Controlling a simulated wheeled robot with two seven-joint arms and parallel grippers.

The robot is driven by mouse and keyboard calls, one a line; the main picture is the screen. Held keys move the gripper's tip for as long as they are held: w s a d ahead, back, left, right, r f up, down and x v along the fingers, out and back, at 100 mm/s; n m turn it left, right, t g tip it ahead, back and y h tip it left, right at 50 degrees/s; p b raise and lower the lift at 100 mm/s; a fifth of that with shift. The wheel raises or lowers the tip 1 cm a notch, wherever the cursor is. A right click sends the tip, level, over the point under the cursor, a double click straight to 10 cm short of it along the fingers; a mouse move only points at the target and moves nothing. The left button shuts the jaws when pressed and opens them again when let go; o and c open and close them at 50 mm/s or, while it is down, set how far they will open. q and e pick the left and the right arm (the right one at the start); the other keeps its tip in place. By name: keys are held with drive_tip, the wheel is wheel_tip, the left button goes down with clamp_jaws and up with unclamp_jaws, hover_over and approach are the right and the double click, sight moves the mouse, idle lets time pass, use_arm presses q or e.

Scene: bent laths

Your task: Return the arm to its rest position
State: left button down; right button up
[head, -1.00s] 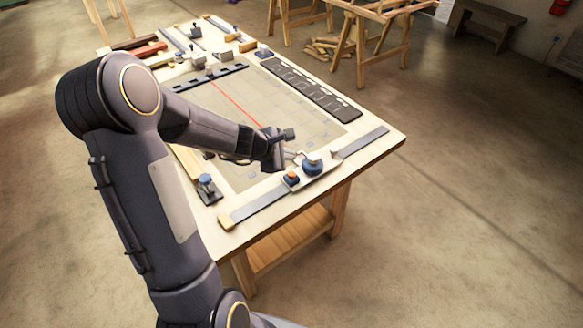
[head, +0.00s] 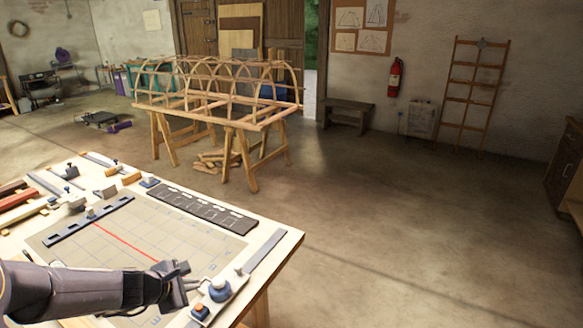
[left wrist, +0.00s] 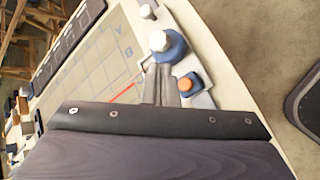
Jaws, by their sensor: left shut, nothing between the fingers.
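My left gripper (head: 188,286) comes in from the left over the near right part of the workbench. Its fingers are shut and empty. They point toward a grey plate with a blue round knob (head: 219,289) and a small blue block with an orange button (head: 200,311). In the left wrist view the shut fingers (left wrist: 161,86) show just in front of the blue knob (left wrist: 168,46) and the orange button (left wrist: 185,84). I cannot tell whether they touch the plate. My right gripper is not in view.
The workbench (head: 285,240) holds a gridded mat (head: 185,240) with a red line, a dark slotted strip (head: 203,208) and several tools at the far left. Behind stands a lath frame on trestles (head: 215,110). Open floor (head: 420,230) lies to the right.

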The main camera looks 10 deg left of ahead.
use_arm(q)
drive_tip(key=s+d+r+m+g+h, duration=0.1)
drive_tip(key=s+d+r+m+h, duration=0.2)
drive_tip(key=s+d+r+m, duration=0.9)
drive_tip(key=s+f+m+g+y, duration=0.2)
drive_tip(key=s+m, duration=0.7)
drive_tip(key=s, duration=0.6)
drive_tip(key=shift+s+a+f, duration=0.2)
drive_tip(key=shift+s+a, duration=0.05)
drive_tip(key=shift+a, duration=0.15)
